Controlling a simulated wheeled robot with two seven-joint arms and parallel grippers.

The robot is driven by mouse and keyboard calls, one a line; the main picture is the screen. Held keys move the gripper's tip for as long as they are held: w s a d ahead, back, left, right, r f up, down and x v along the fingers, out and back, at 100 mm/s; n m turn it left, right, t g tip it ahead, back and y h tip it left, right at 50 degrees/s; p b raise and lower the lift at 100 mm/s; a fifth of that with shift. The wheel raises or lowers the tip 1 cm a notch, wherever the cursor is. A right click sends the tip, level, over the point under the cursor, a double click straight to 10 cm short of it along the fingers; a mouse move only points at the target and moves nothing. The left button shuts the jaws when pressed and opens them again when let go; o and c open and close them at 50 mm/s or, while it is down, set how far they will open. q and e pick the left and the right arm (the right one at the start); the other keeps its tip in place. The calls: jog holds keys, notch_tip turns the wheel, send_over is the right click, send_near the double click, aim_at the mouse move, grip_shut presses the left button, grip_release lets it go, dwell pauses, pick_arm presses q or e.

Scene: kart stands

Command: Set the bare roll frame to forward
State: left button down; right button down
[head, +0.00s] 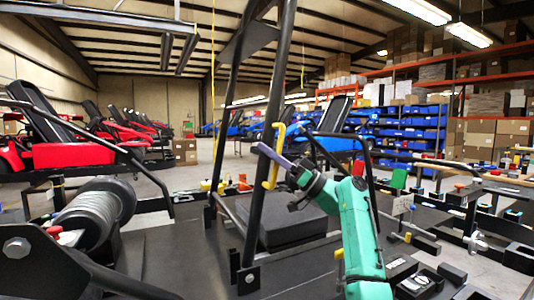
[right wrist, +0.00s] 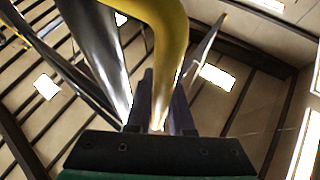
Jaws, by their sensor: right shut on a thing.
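The bare roll frame (head: 276,95) is a tall black tube frame with two legs and a cross plate, standing nearly upright on the dark kart deck. Its near leg ends in a bolted bracket low on the deck. A yellow handle (head: 282,132) is fixed to that leg. My right gripper (head: 268,156), on the green arm, is shut on the handle from the right. In the right wrist view the yellow handle (right wrist: 166,45) runs between the fingers (right wrist: 160,103), beside the grey tube (right wrist: 97,40). The frame's top is cut off in the head view. My left gripper is not in view.
A black ribbed roller (head: 95,215) lies at the left. A black block (head: 285,222) sits behind the frame's near leg. Red karts (head: 75,154) stand at the back left, and blue bins (head: 410,125) fill racks at the back right. Bars and stands crowd the right side.

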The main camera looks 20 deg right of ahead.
jog(key=c, duration=0.8)
grip_release()
jog(key=shift+d+f, duration=0.15)
jog(key=shift+f, duration=0.1)
jog(key=shift+d, duration=0.15)
jog(key=b+v, duration=0.5)
jog(key=v, duration=0.9)
jog(key=shift+d+f, duration=0.2)
jog(key=shift+f, duration=0.05)
